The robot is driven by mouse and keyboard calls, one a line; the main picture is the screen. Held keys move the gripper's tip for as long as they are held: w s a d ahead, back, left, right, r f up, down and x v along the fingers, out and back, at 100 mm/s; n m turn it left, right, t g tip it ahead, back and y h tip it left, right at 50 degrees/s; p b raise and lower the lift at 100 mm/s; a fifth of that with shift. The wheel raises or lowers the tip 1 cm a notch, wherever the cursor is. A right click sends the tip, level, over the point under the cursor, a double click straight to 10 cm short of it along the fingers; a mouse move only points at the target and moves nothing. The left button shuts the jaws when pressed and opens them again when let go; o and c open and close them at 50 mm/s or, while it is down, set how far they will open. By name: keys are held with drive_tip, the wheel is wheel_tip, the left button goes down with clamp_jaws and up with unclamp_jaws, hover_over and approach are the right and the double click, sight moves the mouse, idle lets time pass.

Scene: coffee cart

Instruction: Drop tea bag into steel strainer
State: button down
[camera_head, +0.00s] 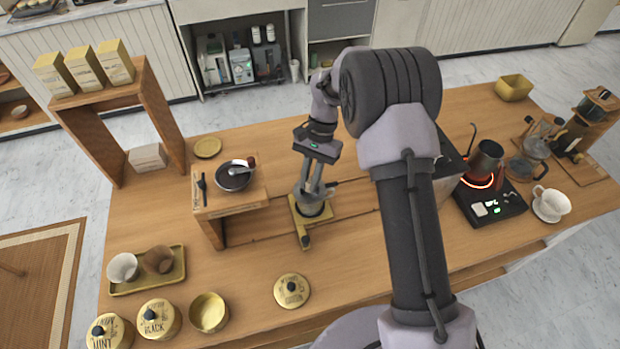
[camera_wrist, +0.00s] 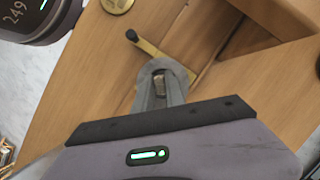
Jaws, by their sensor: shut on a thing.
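My gripper (camera_head: 313,190) points down at the middle of the wooden counter, its fingers close together. In the wrist view, a small brownish piece, which looks like the tea bag (camera_wrist: 160,86), shows between the fingertips. It is mostly hidden by them. The holder's bar also shows in the wrist view (camera_wrist: 152,48). I cannot tell whether the held piece touches the strainer.
A small wooden stand (camera_head: 228,206) with a dark bowl (camera_head: 235,176) is left of my gripper. An open brass tin (camera_head: 209,313) and a loose lid (camera_head: 292,291) lie near the front edge. A kettle (camera_head: 486,160) stands on a glowing base at right.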

drive_tip(key=c, duration=1.3)
unclamp_jaws()
drive_tip(key=shift+w+r, duration=0.1)
drive_tip(key=shift+r, duration=0.05)
drive_tip(key=p+v, duration=0.4)
drive_tip(key=v, duration=1.3)
drive_tip(key=shift+r, duration=0.2)
drive_tip(key=s+d+r+n+t+b, duration=0.1)
drive_tip(key=s+r+t+b, duration=0.15)
drive_tip(key=s+b, duration=0.35)
drive_tip(key=s+d+r+t+b, duration=0.1)
drive_tip(key=s+r+t+b, duration=0.2)
drive_tip(key=s, duration=0.5)
drive_tip(key=s+f+t+b, duration=0.2)
drive_tip(key=s+f+b, duration=0.2)
drive_tip(key=s, duration=0.4)
drive_tip(key=s+f+n+t+b, duration=0.1)
drive_tip(key=s+f+b, duration=0.3)
drive_tip(key=s, duration=0.4)
drive_tip(key=shift+d+f+t, duration=0.35)
drive_tip(key=shift+f+t, duration=0.2)
drive_tip(key=shift+f, duration=0.05)
